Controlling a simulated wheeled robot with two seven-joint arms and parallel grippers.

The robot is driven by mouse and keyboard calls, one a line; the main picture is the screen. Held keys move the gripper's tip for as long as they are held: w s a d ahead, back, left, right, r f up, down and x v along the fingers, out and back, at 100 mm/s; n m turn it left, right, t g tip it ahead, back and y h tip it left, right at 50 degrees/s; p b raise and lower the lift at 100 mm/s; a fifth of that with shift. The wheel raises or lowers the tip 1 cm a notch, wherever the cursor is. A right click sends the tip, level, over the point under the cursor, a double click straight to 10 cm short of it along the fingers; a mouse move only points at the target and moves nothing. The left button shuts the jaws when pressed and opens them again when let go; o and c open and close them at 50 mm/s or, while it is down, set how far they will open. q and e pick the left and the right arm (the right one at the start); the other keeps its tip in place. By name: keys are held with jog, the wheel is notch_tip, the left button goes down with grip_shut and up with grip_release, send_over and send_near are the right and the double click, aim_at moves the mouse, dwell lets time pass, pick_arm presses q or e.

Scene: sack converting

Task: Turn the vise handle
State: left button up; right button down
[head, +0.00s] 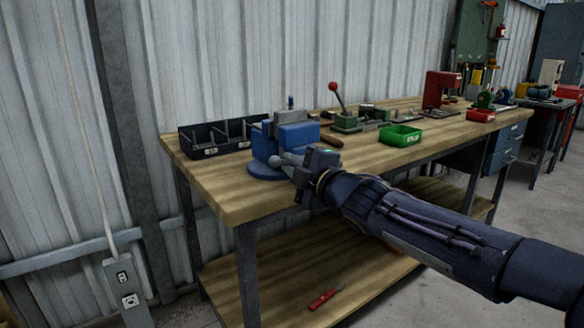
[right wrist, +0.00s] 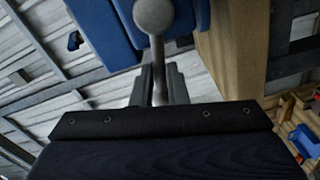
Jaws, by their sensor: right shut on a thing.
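The blue vise (head: 268,146) stands on the left end of the wooden workbench (head: 232,205). Its grey handle (head: 288,159) is a bar with a ball end, on the near side of the vise. My right gripper (head: 302,168) is at the handle, shut on it. In the right wrist view the handle's ball (right wrist: 154,15) stands clear above the fingers, and its bar runs down between the fingers of my right gripper (right wrist: 160,88). The blue vise body (right wrist: 105,22) is close behind. The gripped part of the bar is partly hidden. My left gripper is not in view.
A black divided bin (head: 205,149) stands left of the vise. A green bin (head: 400,135), a press with a red-knobbed lever (head: 335,92) and a red bin (head: 480,115) are to the right. A red-handled tool (head: 323,299) lies on the lower shelf.

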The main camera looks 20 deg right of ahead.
jog(key=shift+f+n, duration=0.2)
jog(key=shift+n, duration=0.3)
jog(key=c, duration=1.4)
grip_release()
jog(key=shift+a+f, duration=0.1)
jog(key=shift+c, duration=0.2)
jog(key=p+v, duration=0.1)
jog(key=v, duration=0.6)
jog(key=shift+s+p, duration=0.3)
jog(key=shift+d, duration=0.2)
